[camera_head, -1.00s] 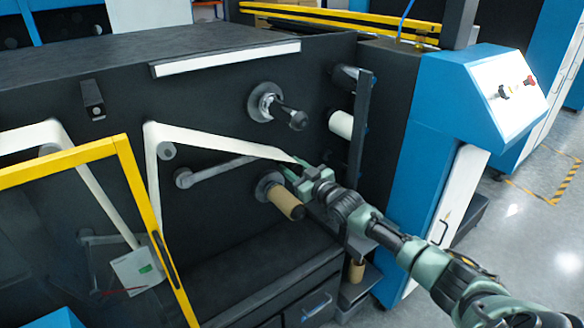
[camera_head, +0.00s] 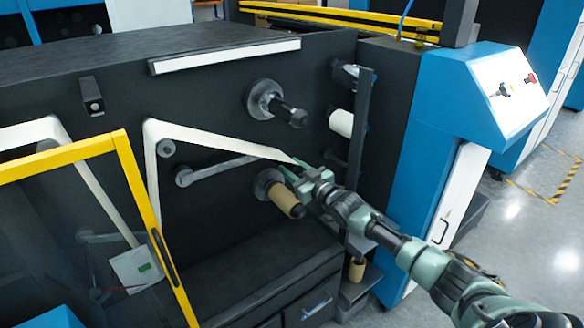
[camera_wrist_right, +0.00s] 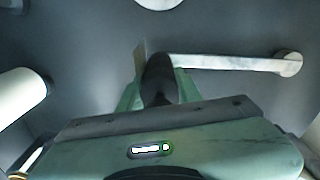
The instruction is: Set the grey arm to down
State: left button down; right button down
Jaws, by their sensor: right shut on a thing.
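The grey arm (camera_head: 222,167) is a slim bar on the machine's dark panel. In the head view it runs from a round pivot at its left, rightward and slightly up, toward my right gripper (camera_head: 291,174). Its far end is hidden there by the white film and the gripper. The right wrist view shows the grey arm (camera_wrist_right: 230,62) lying nearly level, with a dark handle (camera_wrist_right: 158,78) at its end between the fingers. My right gripper (camera_wrist_right: 155,92) is shut on that handle. My left gripper is not in view.
A brown cardboard core (camera_head: 285,202) sits just below the right gripper. A black-ended spindle (camera_head: 283,110) juts out above. White film (camera_head: 205,139) runs from a roller toward the gripper. A yellow-framed door (camera_head: 133,182) stands at left, a blue control cabinet (camera_head: 445,110) at right.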

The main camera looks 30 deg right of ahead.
aim_at(287, 203)
jog(key=f+m+b, duration=0.1)
jog(key=f, duration=0.2)
jog(key=a+f+m+b, duration=0.1)
jog(key=f+b, duration=0.1)
jog(key=f+m+b, duration=0.1)
jog(key=f, duration=0.2)
jog(key=shift+a+f+b, duration=0.3)
jog(key=shift+f+b, duration=0.05)
jog(key=shift+s+a+f+m, duration=0.1)
jog(key=shift+a+f+m, duration=0.1)
jog(key=shift+f+m, duration=0.2)
jog(key=shift+r, duration=0.1)
jog(key=c, duration=1.2)
grip_release()
jog(key=shift+o, duration=0.2)
jog(key=shift+s, duration=0.1)
jog(key=s, duration=0.7)
jog(key=shift+s+d+p, duration=0.3)
jog(key=shift+d, duration=0.05)
